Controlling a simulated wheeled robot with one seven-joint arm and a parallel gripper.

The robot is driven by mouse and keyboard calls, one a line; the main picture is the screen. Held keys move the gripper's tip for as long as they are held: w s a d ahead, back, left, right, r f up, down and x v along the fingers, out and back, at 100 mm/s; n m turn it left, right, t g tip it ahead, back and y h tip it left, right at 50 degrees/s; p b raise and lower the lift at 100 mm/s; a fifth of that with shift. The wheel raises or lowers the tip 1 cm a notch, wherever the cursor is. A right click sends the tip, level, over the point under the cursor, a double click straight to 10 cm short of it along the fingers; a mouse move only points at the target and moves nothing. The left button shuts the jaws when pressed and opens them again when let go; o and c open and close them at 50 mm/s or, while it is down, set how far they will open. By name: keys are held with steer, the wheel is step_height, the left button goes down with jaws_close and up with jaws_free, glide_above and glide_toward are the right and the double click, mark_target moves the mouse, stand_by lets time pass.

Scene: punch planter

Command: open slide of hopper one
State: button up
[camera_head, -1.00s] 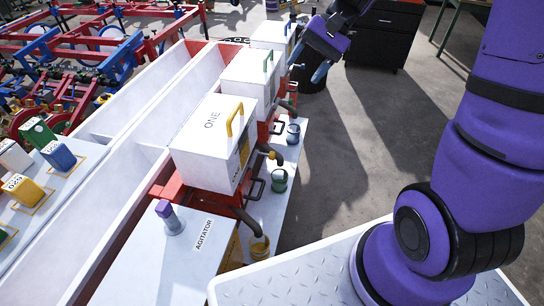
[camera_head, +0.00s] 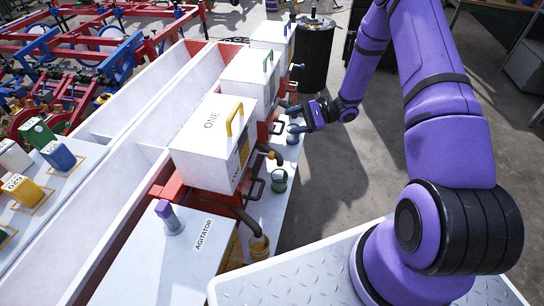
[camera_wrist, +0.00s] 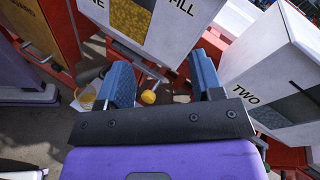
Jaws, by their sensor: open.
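Hopper one (camera_head: 211,132) is a white box lettered ONE with a yellow lid handle (camera_head: 237,119), standing on a red frame. In the wrist view its front (camera_wrist: 155,22) shows a window of yellow grain at the top. A small yellow knob (camera_head: 276,157) sticks out low beside it; I cannot tell for certain that it is the slide's. The knob (camera_wrist: 148,97) appears between my blue fingers in the wrist view, beyond their tips. My gripper (camera_head: 294,119) is open and empty, out to the right of the hoppers, apart from the knob.
Hopper two (camera_head: 251,76) stands behind hopper one; its white side (camera_wrist: 272,85) is close at right in the wrist view. Open floor (camera_head: 345,180) lies to the right.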

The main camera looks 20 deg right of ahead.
mark_target(272, 156)
step_height(272, 156, down, 19)
steer(key=s+d+m+t+h, duration=0.1)
steer(key=s+d+m+t, duration=0.1)
steer(key=m+t, duration=0.55)
steer(key=x, duration=1)
steer(key=shift+w+f, duration=0.1)
steer(key=shift+w, duration=0.05)
